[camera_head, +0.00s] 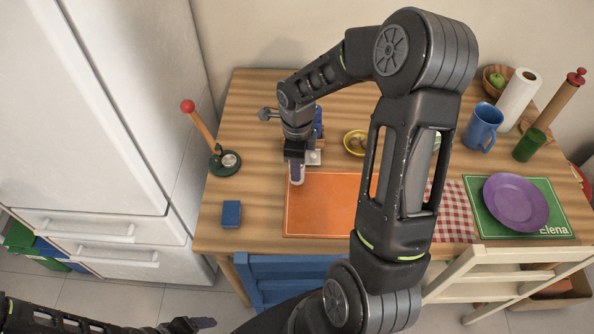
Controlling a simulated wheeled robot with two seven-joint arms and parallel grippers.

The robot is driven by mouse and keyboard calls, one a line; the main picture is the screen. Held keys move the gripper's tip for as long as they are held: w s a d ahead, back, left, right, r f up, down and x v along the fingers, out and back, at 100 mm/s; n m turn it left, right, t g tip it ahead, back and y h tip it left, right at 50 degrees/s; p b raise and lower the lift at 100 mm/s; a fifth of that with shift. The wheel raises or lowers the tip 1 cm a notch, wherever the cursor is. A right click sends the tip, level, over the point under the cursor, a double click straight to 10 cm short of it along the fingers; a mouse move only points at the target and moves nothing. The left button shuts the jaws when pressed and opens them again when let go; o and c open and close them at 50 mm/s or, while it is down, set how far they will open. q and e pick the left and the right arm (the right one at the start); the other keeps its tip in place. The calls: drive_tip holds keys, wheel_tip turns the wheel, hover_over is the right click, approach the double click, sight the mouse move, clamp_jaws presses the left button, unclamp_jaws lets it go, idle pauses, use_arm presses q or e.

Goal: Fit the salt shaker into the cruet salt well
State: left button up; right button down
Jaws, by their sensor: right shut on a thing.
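My right gripper (296,174) points down over the table near the far left corner of the orange placemat. It is shut on a small, pale thing (298,182), probably the salt shaker, mostly hidden by the fingers.
An orange placemat (318,215) lies before the gripper. A blue block (231,214) and a green-based stand with red-knobbed post (225,162) are left. A yellow bowl (355,142), blue mug (482,127) and purple plate (515,202) are right. A blue chair (290,270) stands in front.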

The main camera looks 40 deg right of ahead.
wheel_tip(320, 180, up, 7)
drive_tip(key=shift+r+b, duration=0.2)
drive_tip(key=shift+b, duration=0.25)
drive_tip(key=shift+a+f, duration=0.1)
drive_tip(key=shift+a+f, duration=0.1)
drive_tip(key=shift+f, duration=0.1)
drive_tip(key=w+d+r+p, duration=0.1)
drive_tip(key=w+d+r, duration=0.8)
drive_tip(key=w+r, duration=0.2)
drive_tip(key=shift+w+m, duration=0.3)
drive_tip(key=shift+w, duration=0.5)
